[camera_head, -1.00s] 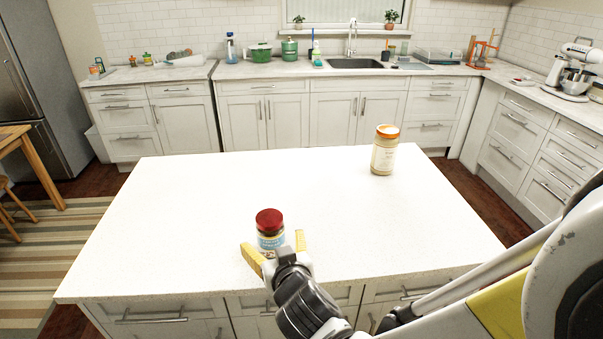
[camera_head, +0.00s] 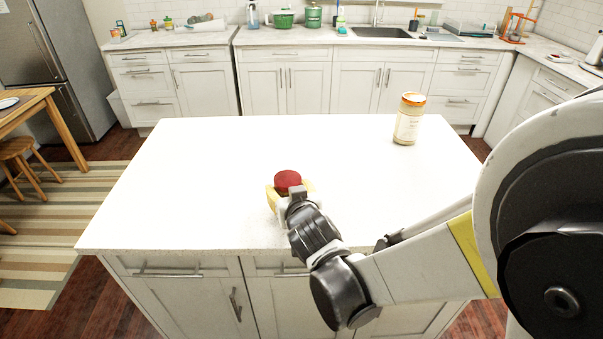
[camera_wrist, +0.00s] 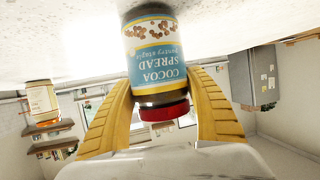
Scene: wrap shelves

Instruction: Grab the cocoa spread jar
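The cocoa spread jar (camera_wrist: 158,62) has a dark red lid, a blue and white label and dark contents. It appears upside down in the wrist view. In the head view, its red lid (camera_head: 287,180) shows near the front of the white island counter, with its lower body mostly hidden by my gripper. My gripper (camera_head: 290,190) has yellow fingers, one on each side of the jar. In the wrist view, the fingers of my gripper (camera_wrist: 160,78) press in close against the jar's sides. I cannot tell whether the jar is lifted off the counter.
A pale jar with an orange lid (camera_head: 409,118) stands at the island's back right; it also shows in the wrist view (camera_wrist: 41,102). The rest of the island top (camera_head: 220,150) is clear. A wooden table (camera_head: 45,115) and stool (camera_head: 22,165) stand at the left.

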